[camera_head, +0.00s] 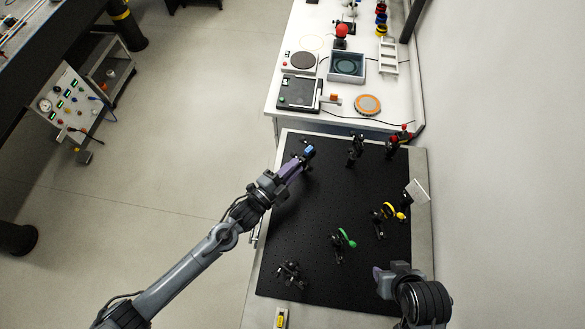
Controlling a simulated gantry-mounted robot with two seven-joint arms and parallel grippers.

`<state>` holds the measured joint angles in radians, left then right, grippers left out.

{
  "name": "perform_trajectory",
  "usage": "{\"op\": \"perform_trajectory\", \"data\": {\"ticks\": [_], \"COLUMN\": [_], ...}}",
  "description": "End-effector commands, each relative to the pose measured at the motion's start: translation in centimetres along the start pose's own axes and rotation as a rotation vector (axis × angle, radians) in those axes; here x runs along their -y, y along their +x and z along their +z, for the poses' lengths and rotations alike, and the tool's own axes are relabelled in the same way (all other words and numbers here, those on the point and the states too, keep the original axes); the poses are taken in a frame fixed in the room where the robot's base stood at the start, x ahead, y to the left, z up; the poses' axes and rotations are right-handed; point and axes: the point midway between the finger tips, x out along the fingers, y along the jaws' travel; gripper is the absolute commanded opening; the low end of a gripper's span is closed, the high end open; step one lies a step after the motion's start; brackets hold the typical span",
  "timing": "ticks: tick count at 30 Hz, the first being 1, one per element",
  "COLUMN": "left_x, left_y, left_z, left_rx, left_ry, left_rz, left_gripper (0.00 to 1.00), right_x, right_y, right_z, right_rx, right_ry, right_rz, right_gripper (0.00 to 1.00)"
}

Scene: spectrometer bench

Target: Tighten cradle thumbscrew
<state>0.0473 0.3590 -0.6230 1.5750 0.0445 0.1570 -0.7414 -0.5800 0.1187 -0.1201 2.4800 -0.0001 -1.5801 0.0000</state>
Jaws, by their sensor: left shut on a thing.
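My left gripper (298,163), with purple fingers, reaches over the upper left part of the black breadboard (300,220). It is shut on a small dark part with a blue top (309,151); the fingers hide much of it, and I cannot tell whether it is the cradle thumbscrew. No cradle can be made out for certain.
On the board stand a green-levered mount (337,244), a yellow-levered mount (381,222), a dark post mount (355,150) and a low black mount (291,272). A pale plate (417,191) stands at the right edge. A white bench (300,22) with instruments lies behind.

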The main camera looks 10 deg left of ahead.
Motion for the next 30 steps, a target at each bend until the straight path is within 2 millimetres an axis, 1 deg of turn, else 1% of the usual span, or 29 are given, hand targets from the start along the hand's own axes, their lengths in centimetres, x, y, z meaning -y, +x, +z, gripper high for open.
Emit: {"op": "perform_trajectory", "data": {"ticks": [3, 10, 27, 28, 30], "left_x": [-0.03, 0.04, 0.04, 0.04, 0.04], "left_y": [0.0, 0.01, 0.02, 0.02, 0.02], "left_z": [-0.01, 0.0, -0.06, -0.06, -0.05], "left_rx": [-0.001, -0.001, -0.001, -0.001, -0.001], "left_ry": [0.069, 0.154, 0.182, 0.182, 0.181], "left_rz": [0.0, -0.001, -0.001, -0.001, -0.001], "left_gripper": [0.0, 0.0, 0.0, 0.22, 0.32], "right_x": [-0.09, -0.14, 0.05, 0.06, 0.09], "right_y": [0.18, 0.31, 0.32, 0.32, 0.32], "right_z": [0.09, 0.14, 0.1, 0.1, 0.1], "right_rx": [0.001, 0.001, 0.0, 0.0, 0.0], "right_ry": [-0.004, -0.006, 0.002, 0.002, 0.003], "right_rz": [0.003, 0.005, -0.001, -0.002, -0.003], "right_gripper": [0.43, 0.43, 0.43, 0.43, 0.43]}}
